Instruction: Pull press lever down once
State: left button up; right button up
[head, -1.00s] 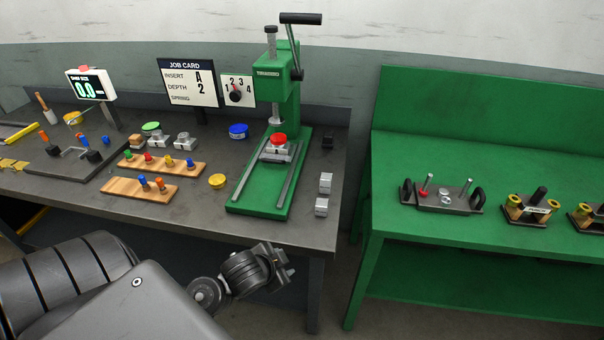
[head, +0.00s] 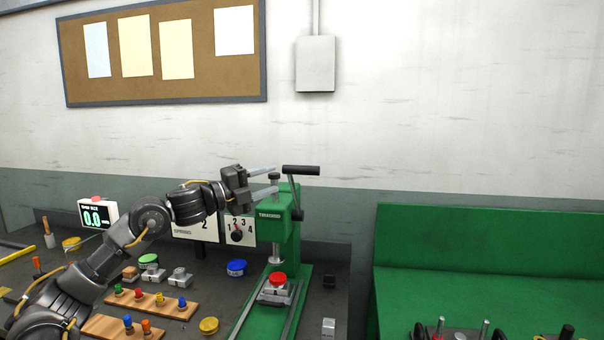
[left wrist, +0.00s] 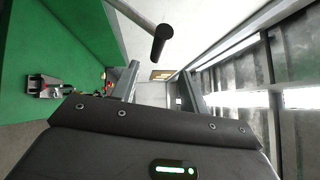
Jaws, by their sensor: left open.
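The green press (head: 275,228) stands at the back of the dark bench. Its lever (head: 300,170) has a black grip at the top, pointing right, on a grey arm at the press head. My left gripper (head: 270,180) is open and empty, with its two pale fingers pointing right just left of the lever grip. They look apart from it, though depth is hard to tell. In the left wrist view the black lever grip (left wrist: 161,42) shows ahead, above the gap between the fingers. A red-topped piece (head: 278,280) sits on the press bed. My right gripper is out of view.
A numbered dial panel (head: 239,231) and a job card stand behind my left arm. A green bench (head: 480,260) stands to the right.

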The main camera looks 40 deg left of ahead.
aim_at(296, 171)
pick_arm(q)
jog(key=p+x, duration=0.4)
jog(key=shift+w+r, duration=0.1)
jog(key=shift+r, duration=0.3)
jog(key=p+x, duration=0.1)
jog(key=x, duration=0.1)
jog(key=p+x, duration=0.1)
jog(key=x, duration=0.2)
jog(key=shift+w+d+f+p, duration=0.1)
jog(key=shift+w+f+p, duration=0.2)
jog(key=shift+p, duration=0.1)
jog(key=shift+w+d+f, duration=0.1)
jog(key=shift+w+d, duration=0.15)
jog(key=shift+w, duration=0.2)
grip_shut()
